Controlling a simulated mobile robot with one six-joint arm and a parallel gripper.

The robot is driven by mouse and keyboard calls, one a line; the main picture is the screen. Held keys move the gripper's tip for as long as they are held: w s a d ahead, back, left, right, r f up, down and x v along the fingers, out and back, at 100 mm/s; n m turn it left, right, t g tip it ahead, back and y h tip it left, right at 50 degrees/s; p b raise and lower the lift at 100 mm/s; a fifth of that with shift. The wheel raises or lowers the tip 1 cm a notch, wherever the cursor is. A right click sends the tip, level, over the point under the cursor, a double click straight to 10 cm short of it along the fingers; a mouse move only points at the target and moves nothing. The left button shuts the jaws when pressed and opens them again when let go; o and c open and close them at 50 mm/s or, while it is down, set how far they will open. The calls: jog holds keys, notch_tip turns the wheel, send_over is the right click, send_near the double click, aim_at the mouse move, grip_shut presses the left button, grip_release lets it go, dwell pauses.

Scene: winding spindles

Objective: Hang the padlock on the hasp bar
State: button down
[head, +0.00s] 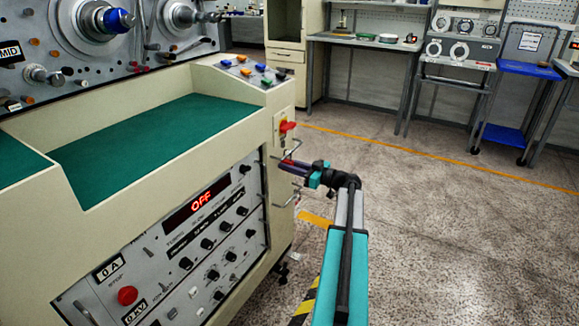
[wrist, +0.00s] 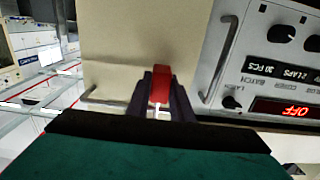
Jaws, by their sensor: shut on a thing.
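My gripper (head: 296,166) is beside the right end of the cream machine, below the red knob. In the wrist view my gripper (wrist: 160,80) has its dark fingers closed on a red block, which I take as the padlock (wrist: 161,86); a thin pale piece, perhaps its shackle, shows below it. In the head view the padlock is too small to make out clearly. Thin bent metal bars stick out near the gripper, one above (head: 293,149) and one below (head: 286,203). I cannot tell which is the hasp bar, or whether the padlock touches one.
The machine has a green mat (head: 140,140) on top, a red knob (head: 287,126) on its end and a front panel (head: 190,235) reading OFF. In the wrist view, a metal handle (wrist: 224,60) stands by the panel. Open floor (head: 450,230) lies to the right.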

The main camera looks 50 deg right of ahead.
jog(key=shift+f, duration=0.25)
dwell(0.3)
jog(key=c, duration=1.5)
grip_release()
jog(key=v, duration=1.3)
jog(key=shift+s+p, duration=0.3)
jog(key=shift+s, duration=0.1)
jog(key=shift+d, duration=0.1)
jog(key=shift+s+f, duration=0.1)
